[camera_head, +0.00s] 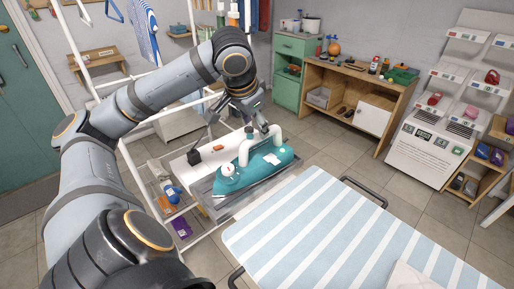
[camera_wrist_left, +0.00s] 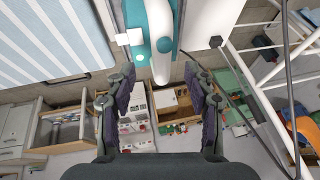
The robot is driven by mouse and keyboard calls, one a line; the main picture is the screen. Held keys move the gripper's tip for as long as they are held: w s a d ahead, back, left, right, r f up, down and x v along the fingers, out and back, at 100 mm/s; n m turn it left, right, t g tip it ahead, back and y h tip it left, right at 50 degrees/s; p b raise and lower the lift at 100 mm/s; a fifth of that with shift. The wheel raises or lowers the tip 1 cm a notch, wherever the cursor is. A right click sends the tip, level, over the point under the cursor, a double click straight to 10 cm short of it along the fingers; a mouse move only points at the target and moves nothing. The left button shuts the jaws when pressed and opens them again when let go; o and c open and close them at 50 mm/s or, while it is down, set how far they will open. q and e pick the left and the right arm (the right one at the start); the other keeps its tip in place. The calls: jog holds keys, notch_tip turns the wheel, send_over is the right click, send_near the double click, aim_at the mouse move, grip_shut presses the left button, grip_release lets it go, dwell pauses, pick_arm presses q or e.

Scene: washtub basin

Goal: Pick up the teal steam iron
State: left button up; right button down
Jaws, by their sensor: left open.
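The teal steam iron (camera_head: 262,174) lies on a grey rest at the far end of the ironing board, its white handle (camera_head: 244,153) arching over the body. My left gripper (camera_head: 246,112) is above and just behind the iron, apart from it. In the left wrist view the iron (camera_wrist_left: 163,22) shows at the top, cut off by the frame edge. My right gripper is not in view.
The striped ironing board (camera_head: 325,222) fills the front right. A white rack (camera_head: 132,168) with a low shelf of small items stands left of the iron. A wooden bench (camera_head: 345,88) and a white display stand (camera_head: 437,130) are at the back. Tiled floor between is clear.

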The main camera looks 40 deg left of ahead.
aim_at(258, 137)
pick_arm(q)
jog(key=x, duration=0.2)
jog(key=shift+w+f, duration=0.25)
jog(key=shift+f, duration=0.1)
jog(key=shift+w+f, duration=0.1)
jog(key=shift+f, duration=0.05)
jog(key=shift+w+a+f, duration=0.1)
jog(key=shift+w+f, duration=0.1)
jog(key=shift+f, duration=0.15)
jog(key=p+x, duration=0.1)
jog(key=x, duration=0.3)
jog(key=shift+w+a, duration=0.15)
jog(key=shift+w, duration=0.15)
jog(key=shift+s, duration=0.1)
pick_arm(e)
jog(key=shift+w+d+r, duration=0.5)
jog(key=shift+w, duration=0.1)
pick_arm(q)
jog(key=shift+c, duration=1.3)
jog(key=c, duration=0.7)
jog(key=shift+r, duration=0.1)
grip_shut()
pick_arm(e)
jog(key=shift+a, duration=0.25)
